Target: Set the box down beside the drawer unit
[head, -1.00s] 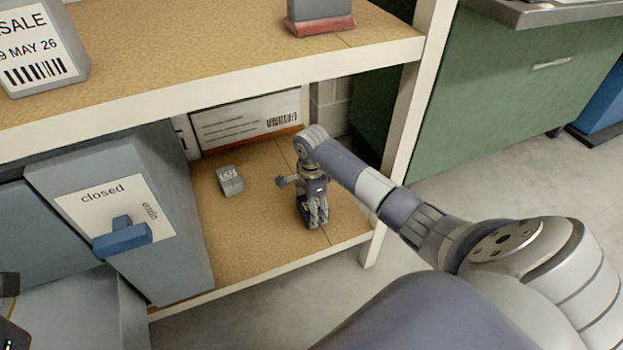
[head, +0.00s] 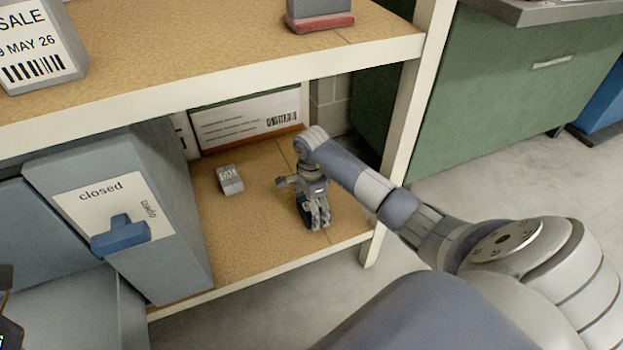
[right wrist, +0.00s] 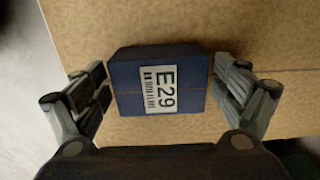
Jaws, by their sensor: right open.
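In the head view a dark blue part of the box (head: 303,213) shows at my right gripper. My right gripper (right wrist: 168,92) is open, with one finger on each side of the box; a gap shows on the left, the right finger is very close. In the head view the right gripper (head: 316,216) is low over the lower shelf, near its front edge. I cannot tell for sure which unit is the drawer unit. My left gripper is not seen.
A grey-blue cabinet (head: 170,200) with a blue handle stands left of the lower shelf board (head: 255,235). A small grey labelled item (head: 230,180) lies farther back. An upper shelf (head: 220,90) overhangs. A white post (head: 405,140) and green cabinet (head: 500,110) stand right.

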